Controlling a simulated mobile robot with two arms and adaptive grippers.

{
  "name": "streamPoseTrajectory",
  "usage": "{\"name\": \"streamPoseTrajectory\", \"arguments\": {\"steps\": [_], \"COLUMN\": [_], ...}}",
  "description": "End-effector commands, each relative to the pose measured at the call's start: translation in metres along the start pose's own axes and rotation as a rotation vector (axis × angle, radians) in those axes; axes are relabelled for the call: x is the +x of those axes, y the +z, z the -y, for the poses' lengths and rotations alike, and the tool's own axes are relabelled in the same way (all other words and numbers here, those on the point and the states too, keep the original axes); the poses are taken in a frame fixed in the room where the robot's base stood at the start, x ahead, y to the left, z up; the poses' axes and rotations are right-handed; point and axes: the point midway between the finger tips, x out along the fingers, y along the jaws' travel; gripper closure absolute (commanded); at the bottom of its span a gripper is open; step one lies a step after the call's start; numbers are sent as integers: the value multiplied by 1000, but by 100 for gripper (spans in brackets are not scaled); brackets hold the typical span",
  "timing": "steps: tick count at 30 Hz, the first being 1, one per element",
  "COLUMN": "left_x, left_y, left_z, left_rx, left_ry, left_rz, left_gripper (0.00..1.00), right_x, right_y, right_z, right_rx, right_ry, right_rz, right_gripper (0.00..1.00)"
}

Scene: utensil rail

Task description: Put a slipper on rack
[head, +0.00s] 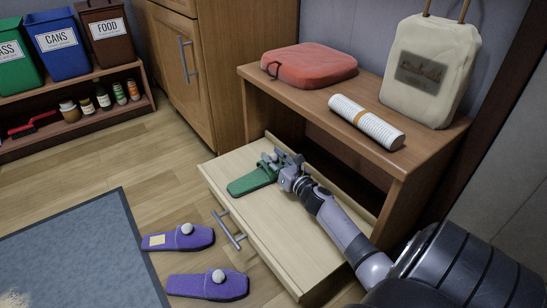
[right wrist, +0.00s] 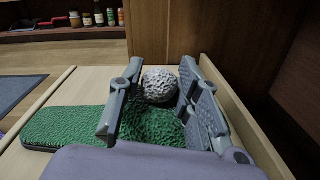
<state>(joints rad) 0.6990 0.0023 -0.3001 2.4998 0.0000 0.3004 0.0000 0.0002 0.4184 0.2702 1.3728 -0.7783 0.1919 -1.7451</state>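A green slipper (head: 252,181) with a pale ball on its strap lies in the pulled-out drawer (head: 285,240) of a wooden rack (head: 370,125). My right gripper (head: 284,157) is down at the ball end of this slipper. In the right wrist view its fingers stand apart on either side of the ball (right wrist: 160,86), with gaps showing beside it, over the green strap (right wrist: 150,125). Two purple slippers with pale balls, one upper (head: 180,238) and one lower (head: 207,286), lie on the floor before the drawer. My left gripper is not seen.
On the rack top are a red cushion-like case (head: 310,64), a rolled paper (head: 366,122) and a cream bag (head: 432,70). A wooden cabinet (head: 185,75) stands behind. A low shelf with bottles and bins (head: 75,115) is at back left. A grey mat (head: 80,255) lies on the floor.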

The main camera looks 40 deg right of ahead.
Motion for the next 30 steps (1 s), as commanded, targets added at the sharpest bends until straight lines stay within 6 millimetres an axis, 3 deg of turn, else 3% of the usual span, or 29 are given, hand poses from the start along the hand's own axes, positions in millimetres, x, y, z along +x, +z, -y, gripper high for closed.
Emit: {"name": "streamPoseTrajectory", "arguments": {"steps": [6,16,20,30], "left_x": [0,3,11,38], "left_y": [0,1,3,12], "left_z": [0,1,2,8], "left_rx": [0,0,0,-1], "left_ry": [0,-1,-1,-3], "left_rz": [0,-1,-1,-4], "left_gripper": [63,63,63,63], "right_x": [0,0,-16,-88], "right_y": [0,4,3,4], "right_z": [0,-1,-1,-1], "right_rx": [0,0,3,3], "right_ry": [0,0,0,-2], "right_rz": [0,0,-3,-2], "right_gripper": [53,53,53,53]}}
